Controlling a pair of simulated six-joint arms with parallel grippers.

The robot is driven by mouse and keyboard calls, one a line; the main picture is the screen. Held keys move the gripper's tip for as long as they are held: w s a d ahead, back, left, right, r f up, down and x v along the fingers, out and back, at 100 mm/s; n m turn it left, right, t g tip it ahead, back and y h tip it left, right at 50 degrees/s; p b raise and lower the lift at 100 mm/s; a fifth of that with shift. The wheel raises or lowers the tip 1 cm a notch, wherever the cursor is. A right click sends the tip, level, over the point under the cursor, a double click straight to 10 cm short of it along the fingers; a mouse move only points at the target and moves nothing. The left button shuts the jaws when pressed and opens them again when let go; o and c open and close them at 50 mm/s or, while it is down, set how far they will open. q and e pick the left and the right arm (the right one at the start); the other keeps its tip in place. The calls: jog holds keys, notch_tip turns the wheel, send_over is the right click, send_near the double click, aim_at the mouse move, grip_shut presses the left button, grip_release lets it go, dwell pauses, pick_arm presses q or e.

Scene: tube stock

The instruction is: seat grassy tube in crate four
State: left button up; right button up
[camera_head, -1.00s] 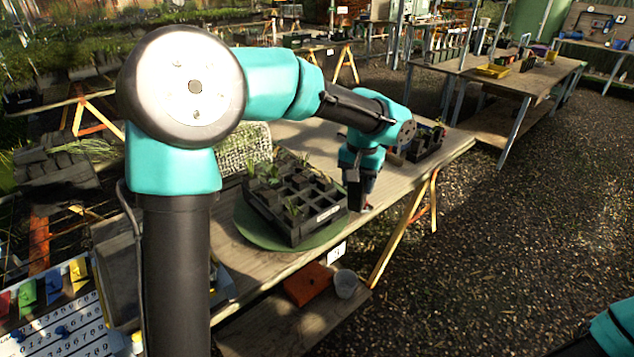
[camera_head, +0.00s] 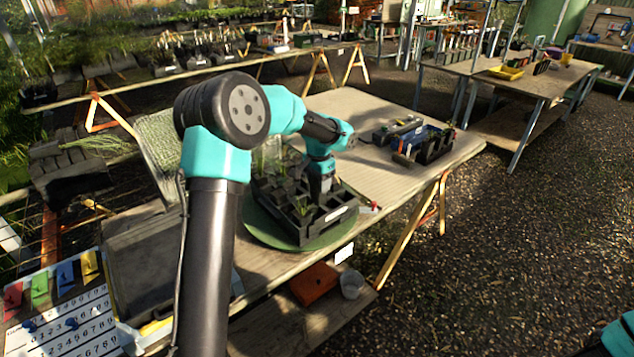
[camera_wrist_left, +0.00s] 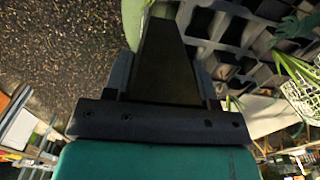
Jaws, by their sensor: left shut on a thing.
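A black crate (camera_head: 335,216) with square cells stands on a round green mat (camera_head: 262,228) at the near edge of the table. Several cells hold tubes with green shoots, and others look empty. My left gripper (camera_head: 321,192) points down over the crate's right part. In the left wrist view its fingers (camera_wrist_left: 165,80) are shut on a dark tapered tube (camera_wrist_left: 167,50). No grass shows on the held tube. The crate's cells (camera_wrist_left: 232,30) show beyond it at upper right. Whether the tube's lower end is inside a cell cannot be told. My right gripper is out of view.
A blue-and-black toolbox (camera_head: 430,143) stands at the table's far right. A small red-and-white item (camera_head: 370,207) lies beside the crate. A number board (camera_head: 62,315) with coloured tags is at lower left.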

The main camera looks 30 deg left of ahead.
aim_at(317, 190)
pick_arm(q)
jog(key=shift+w+a+f, duration=0.1)
jog(key=shift+a+f, duration=0.1)
jog(key=shift+a, duration=0.15)
jog(key=shift+f, duration=0.2)
jog(key=shift+f, duration=1)
jog(key=shift+f, duration=0.6)
